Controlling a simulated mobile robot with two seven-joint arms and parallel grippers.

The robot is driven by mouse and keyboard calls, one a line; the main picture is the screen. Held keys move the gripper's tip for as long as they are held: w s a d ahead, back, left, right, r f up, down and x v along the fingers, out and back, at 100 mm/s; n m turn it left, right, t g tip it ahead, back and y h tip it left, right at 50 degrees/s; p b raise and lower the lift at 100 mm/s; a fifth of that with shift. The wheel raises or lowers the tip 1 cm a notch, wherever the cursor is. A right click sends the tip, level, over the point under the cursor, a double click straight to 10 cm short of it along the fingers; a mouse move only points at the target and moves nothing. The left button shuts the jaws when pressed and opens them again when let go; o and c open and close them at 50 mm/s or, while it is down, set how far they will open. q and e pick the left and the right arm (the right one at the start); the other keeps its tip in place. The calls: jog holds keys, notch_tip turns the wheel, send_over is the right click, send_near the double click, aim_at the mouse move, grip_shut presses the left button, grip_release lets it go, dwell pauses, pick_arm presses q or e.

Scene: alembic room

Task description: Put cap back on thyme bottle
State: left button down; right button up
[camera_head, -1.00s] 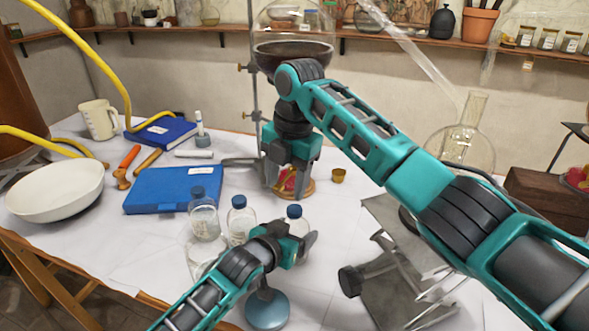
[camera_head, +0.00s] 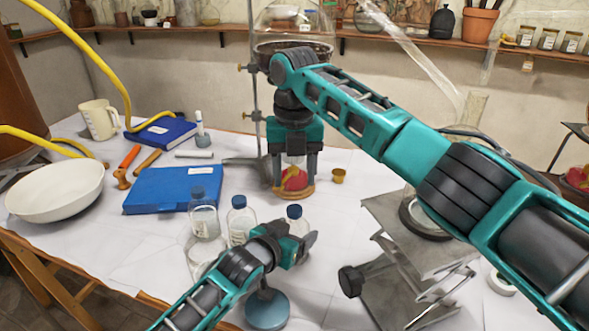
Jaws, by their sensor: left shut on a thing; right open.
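My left gripper (camera_head: 300,246) is low in the head view, shut on the clear bottle with a blue cap (camera_head: 294,211). My own fingers hide much of that bottle's body. My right gripper (camera_head: 293,172) points down, open, with its fingers on either side of a small glass vessel with red contents (camera_head: 293,180) on a brown round base. I cannot tell whether they touch it. A small brass-coloured cup or cap (camera_head: 338,176) lies just right of it. Two more blue-capped clear bottles (camera_head: 203,218) (camera_head: 240,220) stand to the left. No label reads as thyme.
A blue case (camera_head: 172,190), a white bowl (camera_head: 55,190) and a cream mug (camera_head: 98,120) are at the left. A metal lab jack (camera_head: 410,225) stands at the right. The tabletop behind the bottles is partly clear.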

aim_at(295, 209)
notch_tip(295, 209, down, 8)
jog(key=shift+r, duration=0.15)
dwell(0.4)
